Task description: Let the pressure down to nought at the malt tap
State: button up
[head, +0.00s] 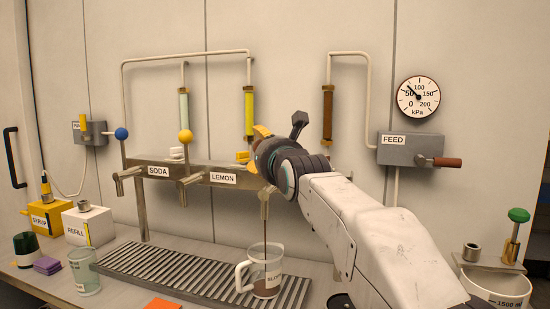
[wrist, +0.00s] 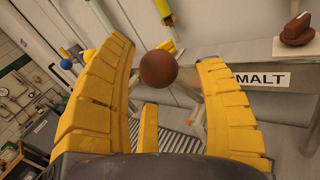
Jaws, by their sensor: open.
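The malt tap's round brown knob (wrist: 158,69) stands between the two yellow fingers of my open gripper (wrist: 162,62) in the wrist view, with gaps on both sides. The MALT label (wrist: 262,79) is to its right. In the head view my gripper (head: 257,148) hides the knob. The malt spout (head: 264,206) shows below, and a thin brown stream runs into the slops jug (head: 262,276), which holds some brown liquid. The gauge (head: 418,97) needle points between 50 and 100 kPa. The FEED box (head: 405,149) has a brown-handled lever (head: 445,162) lying level to the right.
A brown piece on a pale base (wrist: 297,28) sits on the rail right of the knob. Soda (head: 121,133) and lemon (head: 185,137) tap knobs stand left. A glass (head: 84,272) stands left of the drip grate (head: 150,262). A 1500 ml vessel (head: 495,282) is at right.

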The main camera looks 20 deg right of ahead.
jog(key=s, duration=0.9)
jog(key=shift+s, duration=0.25)
jog(key=shift+c, duration=0.3)
dwell(1.3)
